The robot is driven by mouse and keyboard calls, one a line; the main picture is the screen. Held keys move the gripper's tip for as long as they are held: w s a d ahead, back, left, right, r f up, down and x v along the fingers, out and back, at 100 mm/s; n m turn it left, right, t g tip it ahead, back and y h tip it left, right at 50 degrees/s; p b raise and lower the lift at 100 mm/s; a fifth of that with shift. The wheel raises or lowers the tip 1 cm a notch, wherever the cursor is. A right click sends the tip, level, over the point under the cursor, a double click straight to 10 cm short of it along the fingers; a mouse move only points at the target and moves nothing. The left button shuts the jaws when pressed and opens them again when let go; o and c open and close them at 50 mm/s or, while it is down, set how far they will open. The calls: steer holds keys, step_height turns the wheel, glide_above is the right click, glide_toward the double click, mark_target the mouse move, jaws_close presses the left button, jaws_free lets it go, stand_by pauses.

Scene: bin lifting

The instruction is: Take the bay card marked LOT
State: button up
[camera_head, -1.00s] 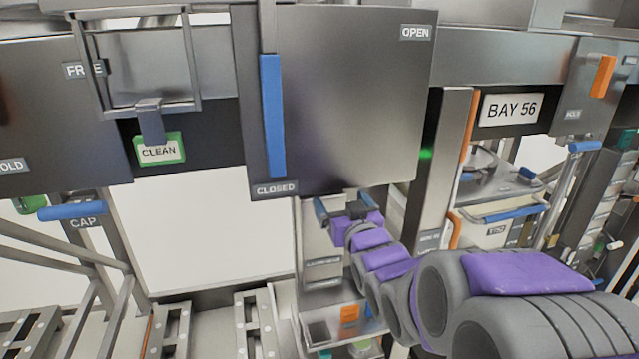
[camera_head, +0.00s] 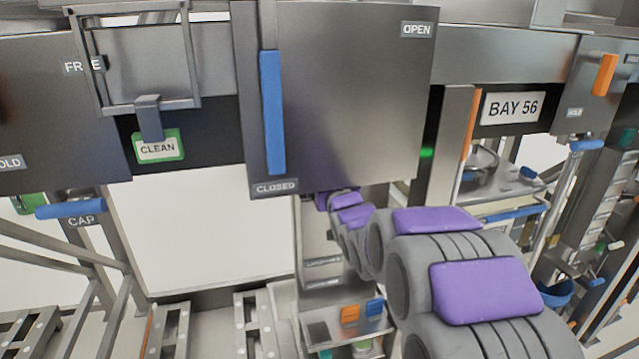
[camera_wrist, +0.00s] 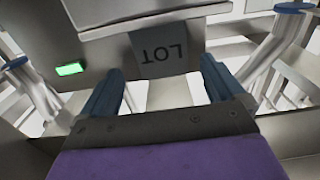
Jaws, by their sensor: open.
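In the wrist view the grey card marked LOT (camera_wrist: 160,54) hangs below a pale metal edge, its lettering upside down in the picture. My gripper (camera_wrist: 162,82) is open, with one blue finger on each side of the card's lower part. The card lies between or just beyond the fingertips; I cannot tell whether they touch it. In the head view my grey and purple arm reaches away behind the large metal panel, and that panel hides the gripper and the card.
The metal panel (camera_head: 345,100) with a blue handle (camera_head: 272,112) hangs in front of my arm. A BAY 56 sign (camera_head: 512,108) is at right. A small tray (camera_head: 330,325) with orange and blue pieces sits below. A green light (camera_wrist: 69,69) glows left of the card.

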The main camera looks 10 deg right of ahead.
mark_target(321, 171)
steer(key=w, duration=0.5)
steer(key=shift+a, duration=0.4)
steer(key=shift+s, duration=0.1)
steer(key=shift+c, duration=0.5)
steer(key=c, duration=1)
steer(key=shift+r, duration=0.1)
